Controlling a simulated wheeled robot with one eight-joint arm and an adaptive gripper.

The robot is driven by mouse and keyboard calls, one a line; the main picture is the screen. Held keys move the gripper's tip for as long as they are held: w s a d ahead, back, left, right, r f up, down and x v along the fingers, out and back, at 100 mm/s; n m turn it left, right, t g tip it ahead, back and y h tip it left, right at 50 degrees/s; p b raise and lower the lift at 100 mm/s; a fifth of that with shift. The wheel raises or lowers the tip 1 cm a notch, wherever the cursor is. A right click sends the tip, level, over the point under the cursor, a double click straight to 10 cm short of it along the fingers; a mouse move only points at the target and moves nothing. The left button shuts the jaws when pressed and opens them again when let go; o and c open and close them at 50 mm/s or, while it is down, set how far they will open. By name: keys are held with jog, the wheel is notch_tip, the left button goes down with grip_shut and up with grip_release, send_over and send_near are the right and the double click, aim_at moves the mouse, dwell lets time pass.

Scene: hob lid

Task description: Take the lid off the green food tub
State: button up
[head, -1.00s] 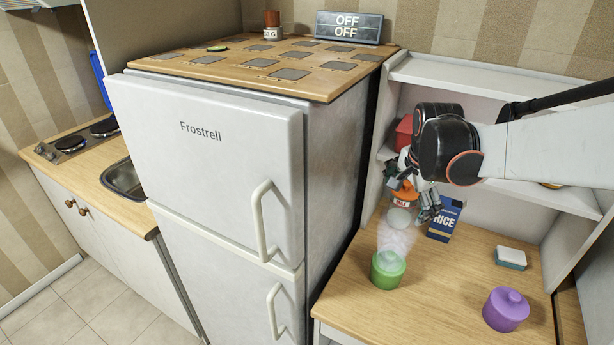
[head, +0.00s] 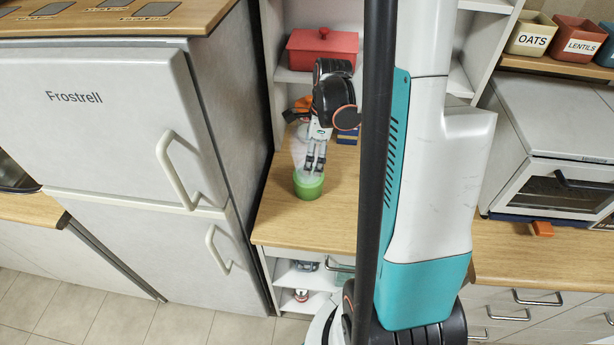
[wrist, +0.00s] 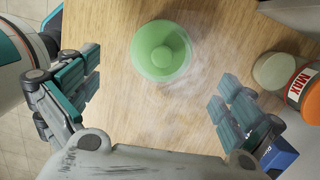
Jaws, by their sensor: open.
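The green food tub (head: 308,187) stands upright on the wooden counter beside the fridge. Its round lid with a knob (wrist: 161,50) is on it, seen from above in the wrist view. Pale steam hangs around the tub. My gripper (head: 315,168) is just above or behind the tub in the head view, pointing down. In the wrist view my gripper (wrist: 160,95) has its fingers spread wide, with the tub ahead between their lines and nothing held. I cannot tell the exact height of the fingertips over the lid.
A jar with an orange lid marked MAX (wrist: 302,88) stands right of the tub, near the right finger. A blue box (wrist: 280,158) is close by that finger. A red container (head: 322,50) sits on the shelf behind. The fridge (head: 120,130) borders the counter's left.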

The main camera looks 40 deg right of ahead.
jog(key=shift+w+a+f+b, duration=0.15)
jog(key=shift+w+f+b, duration=0.05)
jog(key=shift+f, duration=0.9)
jog(key=shift+w+a+f+b, duration=0.15)
jog(key=shift+f+b, duration=0.1)
jog(key=shift+f, duration=0.8)
jog(key=shift+w+a+f+b, duration=0.1)
jog(key=shift+w+f+b, duration=0.1)
jog(key=shift+f, duration=0.9)
jog(key=shift+c, duration=0.6)
jog(key=c, duration=1.1)
